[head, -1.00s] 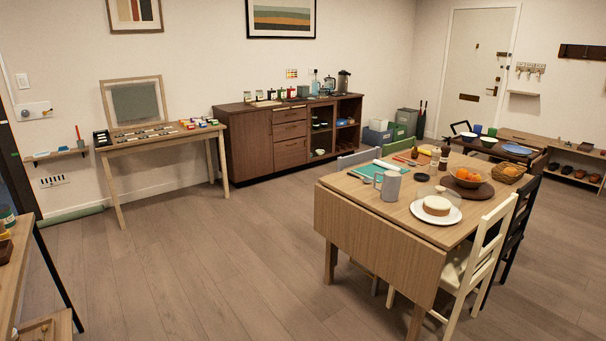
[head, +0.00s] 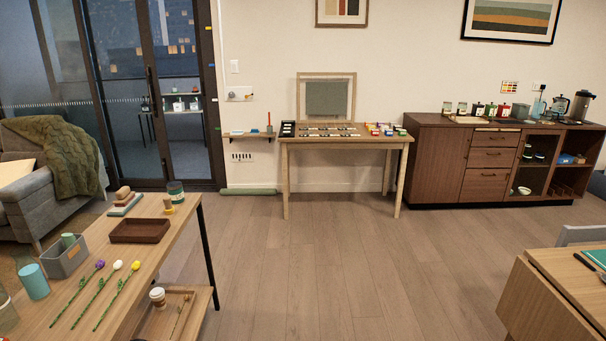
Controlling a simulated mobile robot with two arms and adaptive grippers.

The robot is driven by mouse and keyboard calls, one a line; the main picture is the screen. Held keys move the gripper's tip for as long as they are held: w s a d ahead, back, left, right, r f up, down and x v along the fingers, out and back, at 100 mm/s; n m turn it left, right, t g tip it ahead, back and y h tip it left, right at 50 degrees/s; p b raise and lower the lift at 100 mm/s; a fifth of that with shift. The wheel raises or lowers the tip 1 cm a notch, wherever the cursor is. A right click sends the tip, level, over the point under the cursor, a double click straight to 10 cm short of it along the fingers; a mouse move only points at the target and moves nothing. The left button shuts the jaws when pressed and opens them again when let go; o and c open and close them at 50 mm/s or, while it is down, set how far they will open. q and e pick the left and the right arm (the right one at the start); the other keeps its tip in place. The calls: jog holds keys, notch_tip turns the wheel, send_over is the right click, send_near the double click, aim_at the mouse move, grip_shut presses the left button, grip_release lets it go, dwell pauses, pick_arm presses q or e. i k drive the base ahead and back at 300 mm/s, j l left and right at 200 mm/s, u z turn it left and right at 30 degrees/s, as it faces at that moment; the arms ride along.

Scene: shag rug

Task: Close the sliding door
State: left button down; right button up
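The sliding door (head: 118,95) is a dark-framed glass door at the upper left of the head view. A long dark vertical handle (head: 152,95) is on an upright near its middle. A dark frame post (head: 212,100) stands at its right side against the wall. I cannot tell whether the right-hand part is glass or an open gap. Neither of my grippers is in view.
A grey sofa (head: 20,212) with a green throw stands before the door's left part. A wooden table (head: 185,235) with flowers and a tray is in the left foreground. A slim desk (head: 345,142) and sideboard (head: 440,160) line the wall. The middle floor (head: 300,260) is clear.

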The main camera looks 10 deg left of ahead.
aim_at(143, 13)
jog(key=i+u, duration=0.45)
jog(key=i, duration=1.65)
jog(key=i+l+u, duration=0.1)
jog(key=i, duration=2.25)
jog(key=i+j+u, duration=0.1)
jog(key=i+u, duration=0.4)
jog(key=i+l+u, duration=0.1)
jog(key=i+u, duration=0.35)
jog(key=i, duration=0.15)
jog(key=i+l+u, duration=0.3)
jog(key=i+u, duration=0.2)
jog(key=i+j+u, duration=0.15)
jog(key=i+u, duration=0.2)
jog(key=i, duration=0.35)
jog(key=i+u, duration=0.35)
jog(key=i, duration=0.35)
jog(key=i+j+z, duration=0.1)
jog(key=i+z, duration=0.3)
jog(key=i+j+z, duration=0.2)
jog(key=i+z, duration=0.2)
jog(key=i+j+z, duration=0.55)
jog(key=z, duration=0.2)
jog(key=j, duration=0.1)
